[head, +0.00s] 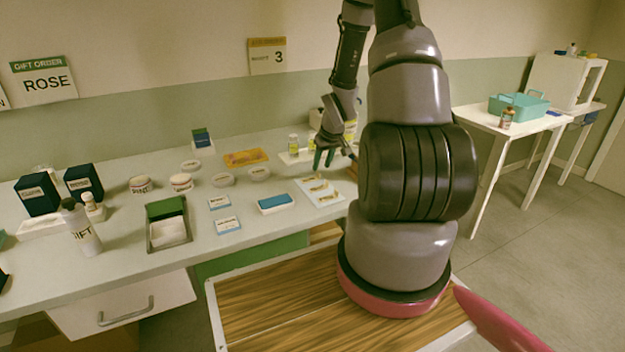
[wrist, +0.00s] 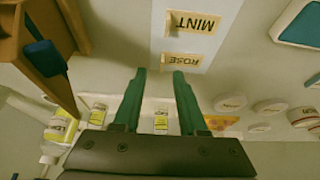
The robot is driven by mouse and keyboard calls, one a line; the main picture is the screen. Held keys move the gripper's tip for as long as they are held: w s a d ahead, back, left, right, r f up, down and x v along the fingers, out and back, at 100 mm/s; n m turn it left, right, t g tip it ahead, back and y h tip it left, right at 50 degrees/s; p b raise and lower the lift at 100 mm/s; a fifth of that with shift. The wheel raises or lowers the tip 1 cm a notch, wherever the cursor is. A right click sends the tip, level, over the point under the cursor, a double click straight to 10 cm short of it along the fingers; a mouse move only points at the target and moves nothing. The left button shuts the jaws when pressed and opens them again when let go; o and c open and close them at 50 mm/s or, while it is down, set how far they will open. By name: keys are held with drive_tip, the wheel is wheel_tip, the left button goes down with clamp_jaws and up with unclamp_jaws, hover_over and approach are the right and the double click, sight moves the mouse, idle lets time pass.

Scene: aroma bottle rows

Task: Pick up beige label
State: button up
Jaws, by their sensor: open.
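Two beige labels lie on a pale sheet (head: 309,196) on the counter. In the wrist view one beige label (wrist: 193,23) reads MINT and the other beige label (wrist: 184,61) reads ROSE; both appear upside down. My gripper (head: 322,158), with green fingers, hangs over the counter close to the sheet. In the wrist view my gripper (wrist: 161,72) is open, with nothing between its fingers. The ROSE label lies just beyond the fingertips, slightly right of their middle. I cannot tell the height of the gap.
Small bottles (head: 293,143) with yellow labels stand on a white tray behind my gripper. A blue-and-white box (head: 276,204) lies left of the sheet. Round white tins (head: 223,180) and an orange piece (head: 246,157) lie farther left. A brown wooden object (wrist: 30,60) is close at left in the wrist view.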

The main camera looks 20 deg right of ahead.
sight(318, 172)
drive_tip(key=x, duration=0.4)
drive_tip(key=shift+s+a, duration=0.1)
drive_tip(key=shift+r, duration=0.1)
clamp_jaws()
